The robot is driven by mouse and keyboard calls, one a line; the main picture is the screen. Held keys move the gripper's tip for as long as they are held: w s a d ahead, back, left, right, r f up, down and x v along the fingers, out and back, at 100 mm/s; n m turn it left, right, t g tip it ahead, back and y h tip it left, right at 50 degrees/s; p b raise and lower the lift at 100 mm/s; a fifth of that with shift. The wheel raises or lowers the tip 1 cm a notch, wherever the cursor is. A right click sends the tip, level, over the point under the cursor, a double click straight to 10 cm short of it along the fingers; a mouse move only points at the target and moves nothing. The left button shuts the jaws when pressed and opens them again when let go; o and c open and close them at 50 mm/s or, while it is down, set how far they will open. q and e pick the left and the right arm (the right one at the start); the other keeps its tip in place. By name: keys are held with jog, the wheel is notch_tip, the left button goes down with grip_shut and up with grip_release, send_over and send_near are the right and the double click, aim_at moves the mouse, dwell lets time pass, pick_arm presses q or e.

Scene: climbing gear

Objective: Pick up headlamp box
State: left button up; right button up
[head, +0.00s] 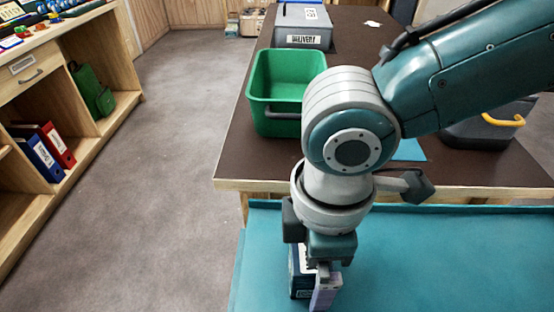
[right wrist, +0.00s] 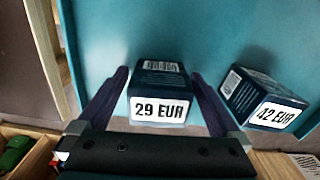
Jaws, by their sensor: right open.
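A dark blue box with a white "29 EUR" label (right wrist: 158,108) stands between the spread fingers of my right gripper (right wrist: 158,74) in the right wrist view. The fingers are open, one on each side, with a small gap visible. A second dark blue box, labelled "42 EUR" (right wrist: 262,100), stands to the right, outside the fingers. I cannot read which is the headlamp box. In the head view my right gripper (head: 325,272) points down over the teal surface, partly hiding a dark blue box (head: 299,284). My left gripper is not in view.
The teal surface (head: 430,262) is clear to the right. Behind it a brown table (head: 240,150) holds a green bin (head: 272,85), a grey "DELIVERY" box (head: 303,28) and a dark container with a yellow handle (head: 480,132). Shelving with binders (head: 38,155) stands left, across open floor.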

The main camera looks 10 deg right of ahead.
jog(key=c, duration=1.4)
jog(key=shift+r, duration=0.1)
jog(key=shift+c, duration=0.2)
jog(key=w+d+r+m+p, duration=0.1)
jog(key=d+r+m+p, duration=0.3)
jog(key=r, duration=0.8)
jog(key=d+r+m+p, duration=0.1)
jog(key=r+m+p, duration=0.35)
jog(key=r, duration=0.85)
jog(key=w+d+r+m+p, duration=0.1)
jog(key=d+r+m, duration=0.1)
jog(key=r+m, duration=0.75)
jog(key=s+r+n+p, duration=0.1)
jog(key=s+r+p, duration=0.1)
jog(key=r+p, duration=1.7)
jog(key=s+r+n+p, duration=0.1)
jog(key=s+r+p, duration=0.2)
jog(key=r+p, duration=1.6)
jog(key=shift+s+r, duration=0.25)
jog(key=shift+s, duration=0.1)
jog(key=shift+d, duration=0.15)
